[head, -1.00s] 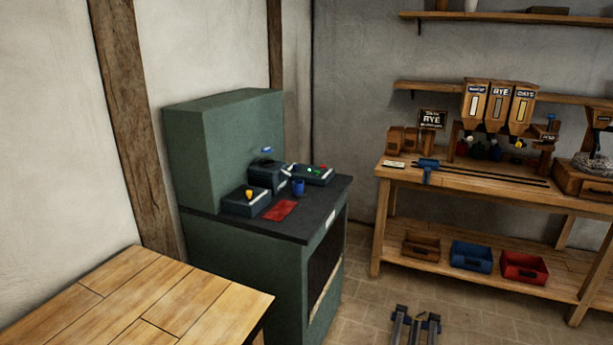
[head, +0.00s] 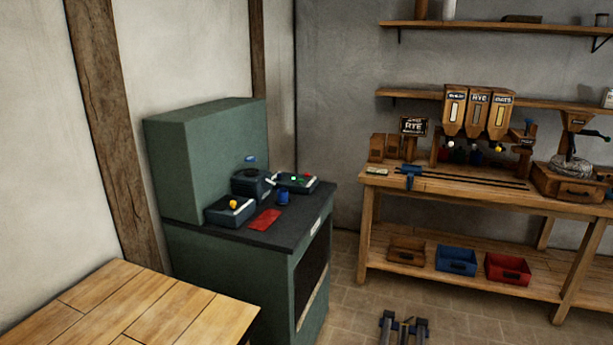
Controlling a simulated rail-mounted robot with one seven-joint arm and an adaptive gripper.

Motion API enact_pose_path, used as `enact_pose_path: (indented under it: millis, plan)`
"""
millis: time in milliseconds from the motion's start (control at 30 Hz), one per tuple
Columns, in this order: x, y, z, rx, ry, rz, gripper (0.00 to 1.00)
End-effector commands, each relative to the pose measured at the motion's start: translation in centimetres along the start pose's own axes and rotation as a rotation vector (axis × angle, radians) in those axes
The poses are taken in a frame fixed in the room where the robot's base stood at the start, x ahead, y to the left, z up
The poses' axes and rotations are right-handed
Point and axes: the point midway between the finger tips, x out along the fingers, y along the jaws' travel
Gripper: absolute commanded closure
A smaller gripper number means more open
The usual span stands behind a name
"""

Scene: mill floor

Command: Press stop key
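A dark control box (head: 297,188) with a pale top sits at the back right of the black top of a green cabinet. It carries a small green key (head: 294,181) and a small red key (head: 308,178); any lettering is too small to read, so I cannot tell which is marked stop. A second dark box (head: 229,216) with a yellow knob (head: 233,204) is nearer, at the front left of the same top.
The green cabinet (head: 205,160) has a tall back housing. A dark round-topped unit (head: 250,184), a blue cup (head: 283,198) and a red sheet (head: 264,220) are beside the boxes. A wooden table (head: 135,310) is near left; a workbench (head: 450,185) stands right.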

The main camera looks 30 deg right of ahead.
Motion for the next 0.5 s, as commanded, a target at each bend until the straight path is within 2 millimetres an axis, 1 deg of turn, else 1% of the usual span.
enact_pose_path:
  millis: [33,67,100,500]
  plan:
    - [0.00,0.00,0.00,0.000,0.000,0.000,0.88]
    - [0.00,0.00,0.00,0.000,0.000,0.000,0.99]
    - [0.00,0.00,0.00,0.000,0.000,0.000,1.00]
    - [0.00,0.00,0.00,0.000,0.000,0.000,1.00]
